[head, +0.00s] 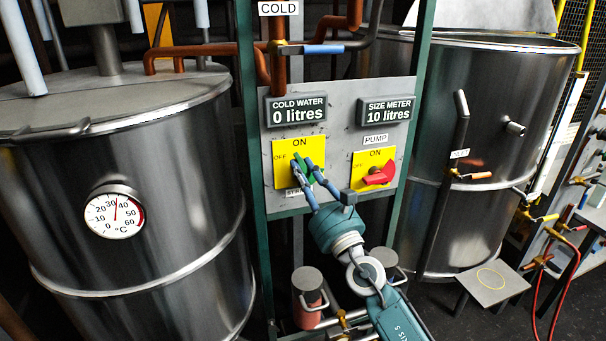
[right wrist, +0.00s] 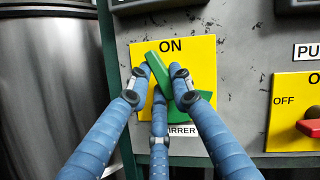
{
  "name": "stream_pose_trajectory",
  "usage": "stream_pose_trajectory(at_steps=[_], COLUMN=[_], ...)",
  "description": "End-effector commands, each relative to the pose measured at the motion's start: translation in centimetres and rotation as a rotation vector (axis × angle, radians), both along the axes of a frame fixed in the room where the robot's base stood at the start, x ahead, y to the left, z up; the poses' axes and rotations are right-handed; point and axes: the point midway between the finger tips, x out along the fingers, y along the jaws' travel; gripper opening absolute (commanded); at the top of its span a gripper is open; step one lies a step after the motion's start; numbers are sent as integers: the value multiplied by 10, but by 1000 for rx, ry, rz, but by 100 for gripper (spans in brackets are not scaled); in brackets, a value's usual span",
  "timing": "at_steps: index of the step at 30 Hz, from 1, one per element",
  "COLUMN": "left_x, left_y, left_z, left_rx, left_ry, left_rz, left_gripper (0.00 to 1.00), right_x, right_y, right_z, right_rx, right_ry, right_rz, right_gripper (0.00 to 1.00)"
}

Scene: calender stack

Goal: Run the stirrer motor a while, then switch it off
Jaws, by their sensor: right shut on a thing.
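The green stirrer switch (head: 308,172) sits on a yellow plate marked ON and OFF on the grey panel. In the right wrist view its green handle (right wrist: 158,70) slants, its upper end just below and slightly left of ON. My right gripper (head: 303,172) is shut on this handle, with blue fingers on both sides and one below; the right wrist view shows the fingers (right wrist: 163,80) too. The fingers hide the OFF mark in the right wrist view and part of the stirrer label (right wrist: 182,131). My left gripper is not in view.
The red pump switch (head: 378,174) is to the right on its own yellow plate. Displays read COLD WATER 0 litres (head: 298,109) and SIZE METER 10 litres (head: 388,108). Steel tanks stand left (head: 150,255) and right (head: 480,110). Pipes and valves lie below the panel.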

Motion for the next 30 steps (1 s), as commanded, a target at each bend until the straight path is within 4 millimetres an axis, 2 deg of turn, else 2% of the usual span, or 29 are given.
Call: stream_pose_trajectory(at_steps=[13,30], left_x=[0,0], left_y=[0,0], left_z=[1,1], left_rx=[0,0], left_ry=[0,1], left_rz=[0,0], left_gripper=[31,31], right_x=[1,1], right_y=[-4,-5], right_z=[3,4], right_rx=[295,377], right_ry=[93,119], right_rz=[-4,-4], right_gripper=[0,0])
